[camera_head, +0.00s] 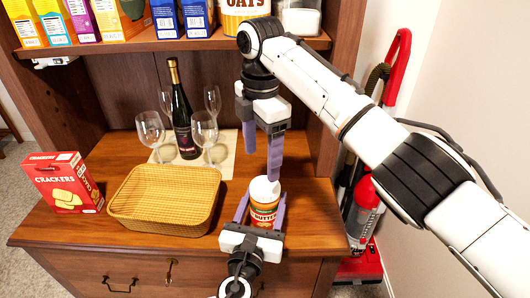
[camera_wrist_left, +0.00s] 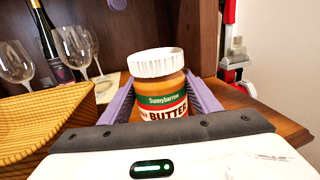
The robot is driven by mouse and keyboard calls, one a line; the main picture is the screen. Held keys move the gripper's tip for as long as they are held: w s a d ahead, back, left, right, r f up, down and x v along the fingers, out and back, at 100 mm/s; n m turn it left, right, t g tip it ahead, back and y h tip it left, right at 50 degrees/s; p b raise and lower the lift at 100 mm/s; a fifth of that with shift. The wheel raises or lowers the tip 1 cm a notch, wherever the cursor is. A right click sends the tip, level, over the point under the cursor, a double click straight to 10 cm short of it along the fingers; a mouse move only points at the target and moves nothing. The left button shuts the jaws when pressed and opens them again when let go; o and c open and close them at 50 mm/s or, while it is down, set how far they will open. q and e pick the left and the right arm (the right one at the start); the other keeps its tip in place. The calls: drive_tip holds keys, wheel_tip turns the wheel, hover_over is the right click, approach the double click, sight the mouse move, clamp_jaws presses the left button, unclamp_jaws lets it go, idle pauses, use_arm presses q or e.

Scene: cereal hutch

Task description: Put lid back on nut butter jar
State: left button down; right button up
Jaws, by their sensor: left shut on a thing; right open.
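The nut butter jar (camera_head: 263,215) stands upright near the front right of the wooden counter. Whether that finger touches the lid I cannot tell.
A wicker basket (camera_head: 166,223) lies left of the jar, with a red crackers box (camera_head: 64,182) beyond it. A wine bottle (camera_head: 181,115) and several glasses stand on a mat behind. The shelf above holds boxes. A red vacuum cleaner (camera_head: 367,200) stands right of the hutch.

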sight(265, 186)
drive_tip(key=n, duration=0.6)
drive_tip(key=shift+d+r+n, duration=0.15)
drive_tip(key=shift+d+n, duration=0.1)
drive_tip(key=shift+n, duration=0.15)
drive_tip(key=n, duration=0.5)
drive_tip(key=shift+s+d, duration=0.1)
drive_tip(key=shift+d, duration=0.05)
drive_tip(key=shift+f, duration=4)
